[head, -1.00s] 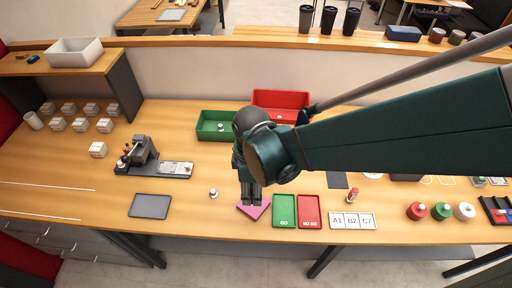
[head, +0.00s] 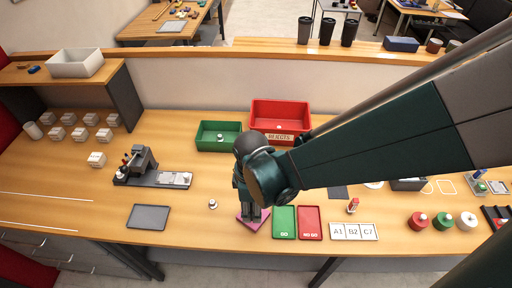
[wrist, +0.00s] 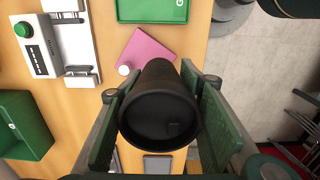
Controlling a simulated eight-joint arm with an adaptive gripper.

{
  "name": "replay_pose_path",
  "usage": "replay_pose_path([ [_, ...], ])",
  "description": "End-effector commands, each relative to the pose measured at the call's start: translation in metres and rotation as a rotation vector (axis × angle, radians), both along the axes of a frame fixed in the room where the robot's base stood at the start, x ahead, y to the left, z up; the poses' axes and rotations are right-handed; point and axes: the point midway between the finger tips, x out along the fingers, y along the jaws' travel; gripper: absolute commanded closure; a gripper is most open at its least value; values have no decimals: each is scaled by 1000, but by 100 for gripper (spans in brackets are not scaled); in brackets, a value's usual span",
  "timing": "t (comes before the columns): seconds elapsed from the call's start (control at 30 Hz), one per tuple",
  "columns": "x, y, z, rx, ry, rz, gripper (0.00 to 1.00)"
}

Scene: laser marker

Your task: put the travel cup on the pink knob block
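A black travel cup (wrist: 158,108) is between the fingers of my gripper (wrist: 160,115) in the wrist view, and both fingers appear to press on its sides. The pink knob block (wrist: 150,52) is a flat pink plate with a white knob (wrist: 124,70) at its edge; it lies beyond the cup in the wrist view. In the head view my gripper (head: 250,213) points down over the pink block (head: 262,224) near the table's front edge.
Green (head: 283,220) and red (head: 309,222) trays lie just right of the block. A small white knob piece (head: 213,204) and a dark tray (head: 148,217) lie to its left. Green (head: 218,136) and red (head: 292,112) bins stand behind. Three dark cups (head: 326,32) stand on the back ledge.

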Motion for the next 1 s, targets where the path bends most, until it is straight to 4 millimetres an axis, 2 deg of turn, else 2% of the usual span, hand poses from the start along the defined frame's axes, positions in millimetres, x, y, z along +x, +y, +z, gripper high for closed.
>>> replay_pose_path([
  [0.2,0,0,-14,0,0,0,70],
  [0.73,0,0,-19,0,0,0,70],
  [1.0,0,0,-39,0,0,0,70],
])
